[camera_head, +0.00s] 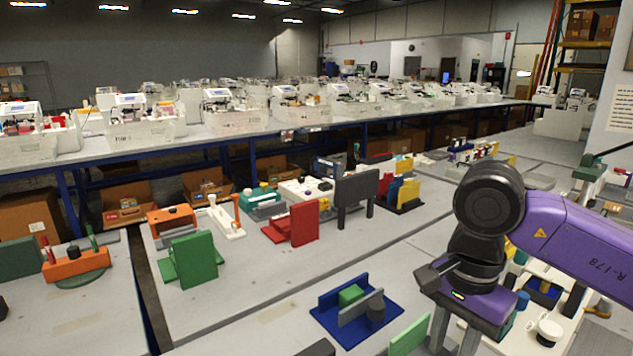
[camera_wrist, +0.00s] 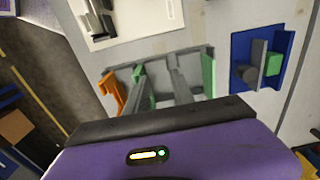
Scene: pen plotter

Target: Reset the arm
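My gripper (camera_head: 455,338) hangs at the lower right of the head view, under my purple arm, with its fingers pointing down over the workbench. Its two grey fingers stand apart, and the gap between them also shows in the wrist view (camera_wrist: 160,80). I see nothing held between them. Below the fingers in the wrist view is a grey fixture (camera_wrist: 190,62) with green upright parts and an orange piece (camera_wrist: 113,92). I cannot tell whether the fingertips touch this fixture. In the head view my gripper and arm hide part of the bench.
A blue fixture (camera_head: 385,333) with a green block stands left of my gripper. A white plotter-like unit (camera_head: 550,345) is at the right. Red (camera_head: 305,222) and green (camera_head: 193,258) fixtures stand farther left. Bare bench (camera_head: 265,285) lies between them. A long table of white machines runs behind.

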